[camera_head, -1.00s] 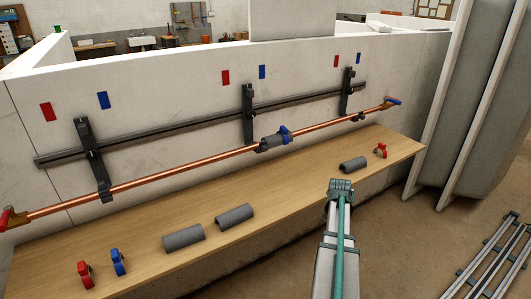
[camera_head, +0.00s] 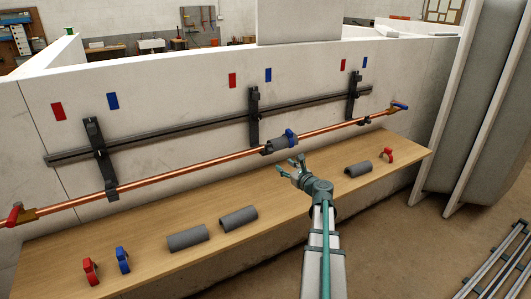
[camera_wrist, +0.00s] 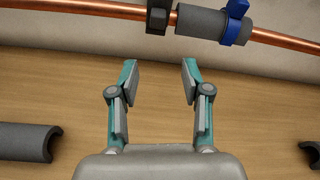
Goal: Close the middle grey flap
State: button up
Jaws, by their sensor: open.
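The middle dark-grey bracket (camera_head: 254,115) hangs from the wall rail. At its foot a dark clamp piece (camera_head: 267,149) sits at the copper pipe (camera_head: 190,172); its flap is too small to judge. It also shows cut off at the top edge of the wrist view (camera_wrist: 159,15). Right beside it a grey sleeve (camera_head: 281,143) is around the pipe, with a blue clip (camera_head: 291,137) on its right end. My gripper (camera_head: 292,165) is open and empty, in front of and below the sleeve. In the wrist view its fingers (camera_wrist: 159,64) point towards the clamp, apart from it.
A wooden shelf (camera_head: 150,225) runs below the pipe. On it lie grey half sleeves (camera_head: 188,238), a red clip (camera_head: 90,271) and a blue clip (camera_head: 122,260) at left, and a half sleeve (camera_head: 358,169) and red clip (camera_head: 387,155) at right. Other brackets (camera_head: 98,150) stand along the rail.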

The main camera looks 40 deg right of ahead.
aim_at(271, 152)
jog(key=w, duration=0.3)
jog(key=w+r+m+p, duration=0.1)
jog(key=w, duration=0.3)
jog(key=w+m+t+p, duration=0.1)
jog(key=w, duration=0.3)
jog(key=shift+w+d+r, duration=0.1)
jog(key=shift+d+r, duration=0.2)
jog(key=shift+d, duration=0.05)
jog(key=c, duration=0.9)
